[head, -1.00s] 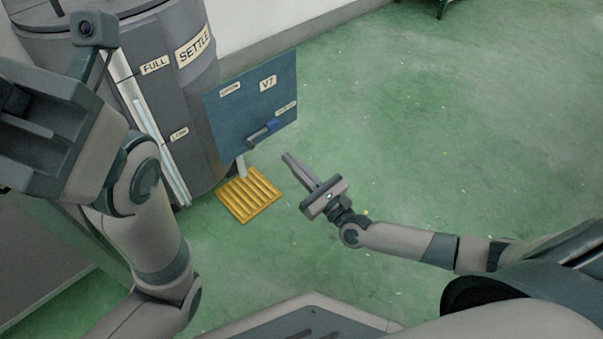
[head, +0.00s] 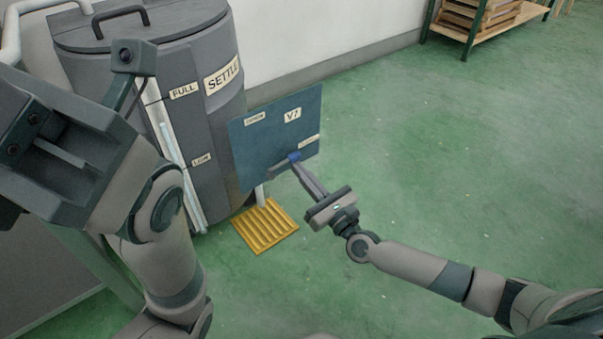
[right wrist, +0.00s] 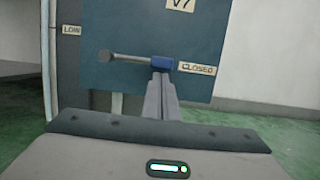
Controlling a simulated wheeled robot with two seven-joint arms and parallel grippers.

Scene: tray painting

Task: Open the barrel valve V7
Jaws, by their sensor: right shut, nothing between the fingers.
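The V7 valve panel (head: 250,160) is a dark blue plate on the front of the grey barrel (head: 205,130). Its lever has a grey arm (right wrist: 130,59) and a blue grip (right wrist: 180,68); it lies nearly level, grip pointing right to the CLOSED label (right wrist: 197,68). The blue grip also shows in the head view (head: 294,157). My right gripper (head: 294,165) is shut and empty, its fingertips (right wrist: 161,77) at the lower edge of the grip; whether they touch is unclear. My left gripper (head: 45,150) looms close at left; its jaws are unclear.
A yellow ribbed grate (head: 265,226) lies on the floor below the panel. A pale sight tube (head: 180,165) runs down the barrel beside FULL and LOW labels. A shelf rack (head: 480,30) stands far back right. The green floor to the right is clear.

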